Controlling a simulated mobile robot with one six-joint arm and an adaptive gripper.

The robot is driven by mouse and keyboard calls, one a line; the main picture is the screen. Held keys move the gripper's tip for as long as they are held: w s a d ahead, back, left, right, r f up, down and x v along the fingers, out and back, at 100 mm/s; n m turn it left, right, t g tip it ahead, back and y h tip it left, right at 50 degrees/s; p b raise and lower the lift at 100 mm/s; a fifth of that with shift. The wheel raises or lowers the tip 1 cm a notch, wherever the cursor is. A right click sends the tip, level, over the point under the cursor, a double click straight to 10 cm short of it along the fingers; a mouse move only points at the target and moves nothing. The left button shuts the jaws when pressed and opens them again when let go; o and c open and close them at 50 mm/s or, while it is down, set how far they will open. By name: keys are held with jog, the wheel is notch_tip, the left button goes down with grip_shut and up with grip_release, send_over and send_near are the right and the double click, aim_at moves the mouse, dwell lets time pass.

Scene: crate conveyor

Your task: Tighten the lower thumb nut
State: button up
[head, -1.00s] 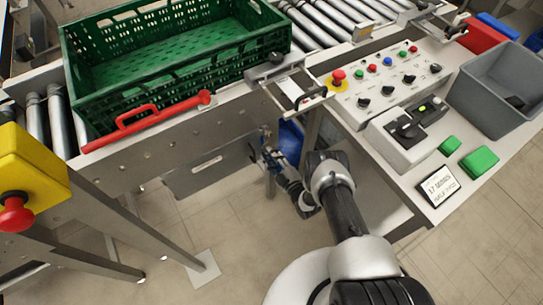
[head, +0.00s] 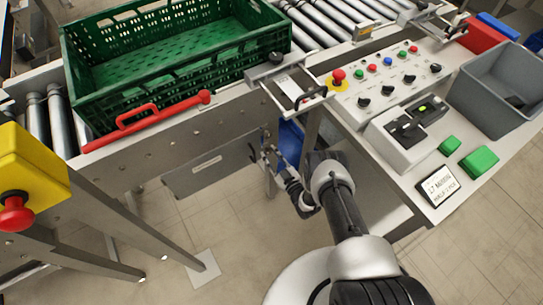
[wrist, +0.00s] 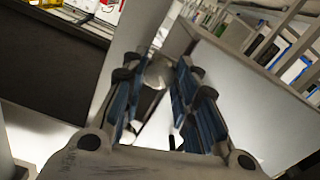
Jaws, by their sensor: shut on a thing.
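My gripper (head: 263,158) reaches low beside the conveyor's side frame, under the corner by the control desk. In the wrist view my gripper (wrist: 161,75) has its two blue-padded fingers on either side of a pale, rounded piece, which I take to be the lower thumb nut (wrist: 157,73). The fingers are shut on it. Its outline is blurred and partly hidden by the pads. In the head view the nut is hidden by the gripper or too small to make out.
A green crate (head: 180,88) sits on the roller conveyor, with a red handle (head: 150,117) along the near rail. The control desk (head: 400,165) stands to the right, carrying buttons, a grey bin (head: 475,90) and a small display (head: 438,186). A blue container (head: 290,142) is behind the gripper.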

jog(key=m, duration=0.4)
jog(key=shift+m, duration=0.3)
jog(key=m, duration=0.4)
jog(key=shift+a+m, duration=0.1)
jog(key=shift+m, duration=0.3)
jog(key=o, duration=1.1)
jog(key=shift+c, duration=0.2)
jog(key=v, duration=1.2)
